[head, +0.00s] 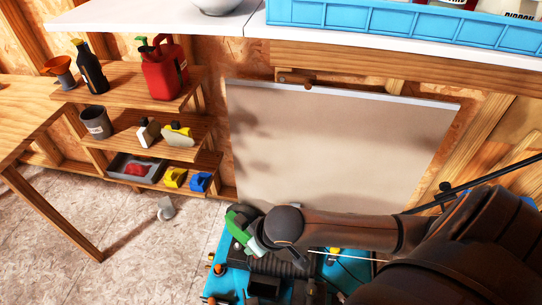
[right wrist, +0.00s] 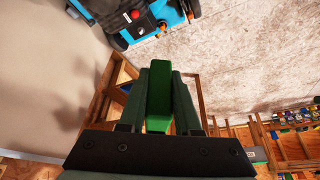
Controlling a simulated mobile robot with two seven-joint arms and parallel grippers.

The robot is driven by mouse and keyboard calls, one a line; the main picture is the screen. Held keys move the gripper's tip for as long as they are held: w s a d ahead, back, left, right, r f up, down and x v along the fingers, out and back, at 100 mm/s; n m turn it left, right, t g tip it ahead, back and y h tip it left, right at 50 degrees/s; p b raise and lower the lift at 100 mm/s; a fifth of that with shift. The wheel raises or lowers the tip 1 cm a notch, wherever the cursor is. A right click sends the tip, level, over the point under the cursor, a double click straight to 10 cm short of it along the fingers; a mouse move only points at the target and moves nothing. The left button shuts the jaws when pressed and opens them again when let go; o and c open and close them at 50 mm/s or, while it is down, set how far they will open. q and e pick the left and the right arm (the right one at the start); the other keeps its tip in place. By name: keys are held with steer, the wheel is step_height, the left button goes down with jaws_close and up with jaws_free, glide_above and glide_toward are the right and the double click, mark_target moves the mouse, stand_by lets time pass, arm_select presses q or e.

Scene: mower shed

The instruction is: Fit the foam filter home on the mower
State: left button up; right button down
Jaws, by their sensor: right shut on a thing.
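A green block that looks like the foam filter (head: 238,222) is between the fingers of my right gripper (head: 247,234). In the right wrist view the green block (right wrist: 160,95) stands upright between the two dark fingers, which are shut on it. The blue mower (head: 237,281) is at the bottom of the head view, with dark engine parts on top. The filter shows at the mower's far left edge; its height above is hard to judge. The mower (right wrist: 135,22) also shows at the top of the right wrist view, apart from the filter. The filter's seat cannot be made out. My left gripper is out of view.
Wooden shelves (head: 130,85) on the left hold a red fuel can (head: 163,72), bottles and a grey tray (head: 128,168). A pale panel (head: 335,150) leans behind the mower. A grey cup-like item (head: 166,208) lies on the floor, otherwise clear there. A blue crate (head: 400,27) is on the white worktop.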

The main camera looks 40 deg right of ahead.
arm_select(q)
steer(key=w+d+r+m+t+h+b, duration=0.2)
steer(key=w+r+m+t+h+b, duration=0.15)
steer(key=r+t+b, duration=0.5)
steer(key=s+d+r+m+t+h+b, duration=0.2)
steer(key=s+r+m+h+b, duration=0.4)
steer(key=b, duration=0.6)
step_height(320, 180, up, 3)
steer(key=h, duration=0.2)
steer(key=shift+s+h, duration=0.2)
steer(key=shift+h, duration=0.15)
arm_select(e)
steer(key=d+f+n+y, duration=0.1)
steer(key=d+f+n, duration=0.2)
steer(key=f, duration=1.7)
steer(key=d+f+n+g+y, duration=0.1)
steer(key=d+f+n, duration=0.2)
steer(key=f, duration=1.7)
steer(key=shift+w+n, duration=0.25)
steer(key=shift+n, duration=0.05)
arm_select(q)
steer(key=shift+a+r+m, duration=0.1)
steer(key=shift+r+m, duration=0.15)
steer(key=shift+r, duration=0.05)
arm_select(e)
steer(key=shift+d, duration=0.15)
